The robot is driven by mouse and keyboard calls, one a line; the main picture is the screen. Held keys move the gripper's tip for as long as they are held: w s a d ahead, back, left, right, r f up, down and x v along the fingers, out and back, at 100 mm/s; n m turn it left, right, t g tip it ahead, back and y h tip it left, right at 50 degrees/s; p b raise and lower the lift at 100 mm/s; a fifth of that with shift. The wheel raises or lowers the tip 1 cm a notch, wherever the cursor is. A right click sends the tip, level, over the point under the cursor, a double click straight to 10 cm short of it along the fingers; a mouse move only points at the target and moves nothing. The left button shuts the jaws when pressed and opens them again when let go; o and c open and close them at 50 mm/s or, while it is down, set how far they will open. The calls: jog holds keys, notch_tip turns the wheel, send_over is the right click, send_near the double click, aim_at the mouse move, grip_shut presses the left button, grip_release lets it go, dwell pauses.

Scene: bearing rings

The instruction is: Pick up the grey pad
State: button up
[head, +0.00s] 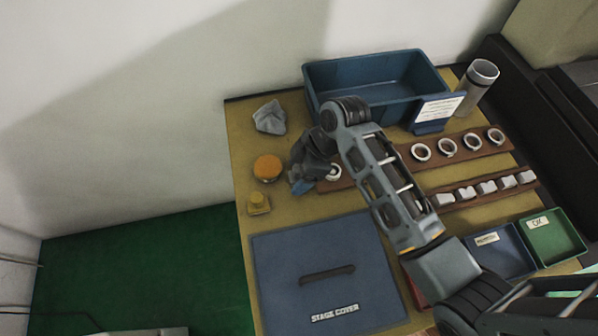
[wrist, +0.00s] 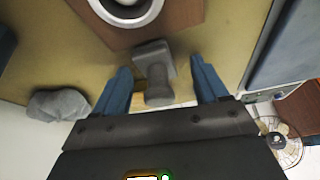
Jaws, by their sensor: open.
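The grey pad (wrist: 153,58), a small block with a rounded knob, lies on the tabletop in the wrist view. It sits beside the edge of a brown ring board. My gripper (wrist: 160,70) is open, with one blue finger on each side of the pad and visible gaps between. Nothing is held. In the head view my gripper (head: 303,184) is low over the table at the left end of the ring board, and I cannot make out the grey pad there; the gripper probably hides it.
A brown ring board (head: 470,148) holds several white rings. A grey cloth (head: 270,117), an orange disc (head: 267,167) and a yellow knobbed pad (head: 258,203) lie left of the gripper. A blue stage cover (head: 280,270) is in front, a blue bin (head: 322,90) behind.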

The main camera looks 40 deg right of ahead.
jog(key=shift+c, duration=0.3)
jog(key=c, duration=1.2)
jog(key=shift+r, duration=0.5)
jog(key=v, duration=0.4)
jog(key=shift+w, duration=0.25)
jog(key=s+d+r, duration=0.1)
jog(key=d+r, duration=0.1)
jog(key=d, duration=0.1)
jog(key=s+d+r, duration=0.1)
jog(key=d+r, duration=0.1)
jog(key=d, duration=0.1)
jog(key=s+d+r+b, duration=0.1)
jog(key=d+r, duration=0.1)
jog(key=d, duration=0.1)
jog(key=shift+s+d+r, duration=0.2)
jog(key=shift+s+d, duration=0.15)
jog(key=shift+s, duration=0.05)
